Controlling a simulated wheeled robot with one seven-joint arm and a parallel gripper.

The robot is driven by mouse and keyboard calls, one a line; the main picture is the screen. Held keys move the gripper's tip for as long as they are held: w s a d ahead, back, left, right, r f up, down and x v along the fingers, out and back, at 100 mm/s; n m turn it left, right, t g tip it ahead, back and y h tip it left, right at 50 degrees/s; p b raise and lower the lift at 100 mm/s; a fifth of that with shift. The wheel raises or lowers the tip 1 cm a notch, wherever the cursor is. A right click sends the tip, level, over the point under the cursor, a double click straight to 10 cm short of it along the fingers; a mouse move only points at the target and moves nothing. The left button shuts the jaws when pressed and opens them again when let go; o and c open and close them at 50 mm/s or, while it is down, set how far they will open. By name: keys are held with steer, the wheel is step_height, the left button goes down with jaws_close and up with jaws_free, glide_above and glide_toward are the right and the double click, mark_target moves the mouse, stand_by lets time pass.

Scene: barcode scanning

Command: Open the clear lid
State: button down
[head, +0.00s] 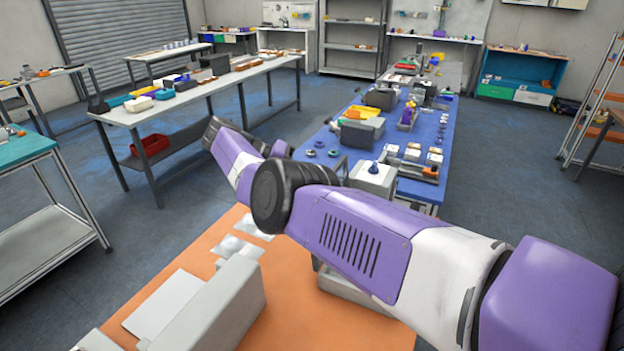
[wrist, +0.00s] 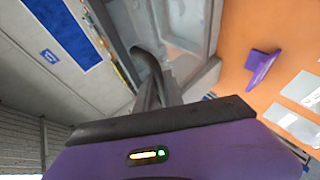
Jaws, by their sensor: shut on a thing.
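In the wrist view, my gripper (wrist: 155,82) has its dark fingers closed at the edge of a pale, see-through panel that looks like the clear lid (wrist: 190,22). The panel is tilted in the picture and belongs to a grey box (wrist: 203,78) by the orange table. The exact contact between fingers and lid is partly hidden. In the head view, my purple and white arm reaches across the orange table and hides the gripper and lid. A grey box (head: 352,290) shows partly under the arm.
The orange table (head: 205,245) holds a large grey block-like unit (head: 215,305) and clear bags (head: 238,246). In the wrist view, a purple piece (wrist: 262,67) and pale bags (wrist: 302,88) lie on the orange top. A cluttered blue-topped bench (head: 345,165) stands beyond.

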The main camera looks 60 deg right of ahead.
steer(key=shift+s+a+f, duration=0.1)
steer(key=shift+s+f, duration=0.05)
steer(key=shift+f, duration=0.3)
steer(key=c, duration=1.5)
jaws_free()
steer(key=shift+r, duration=0.1)
steer(key=shift+o, duration=0.2)
steer(key=shift+r, duration=0.3)
step_height(320, 180, up, 20)
steer(key=shift+b, duration=0.4)
steer(key=shift+f, duration=0.1)
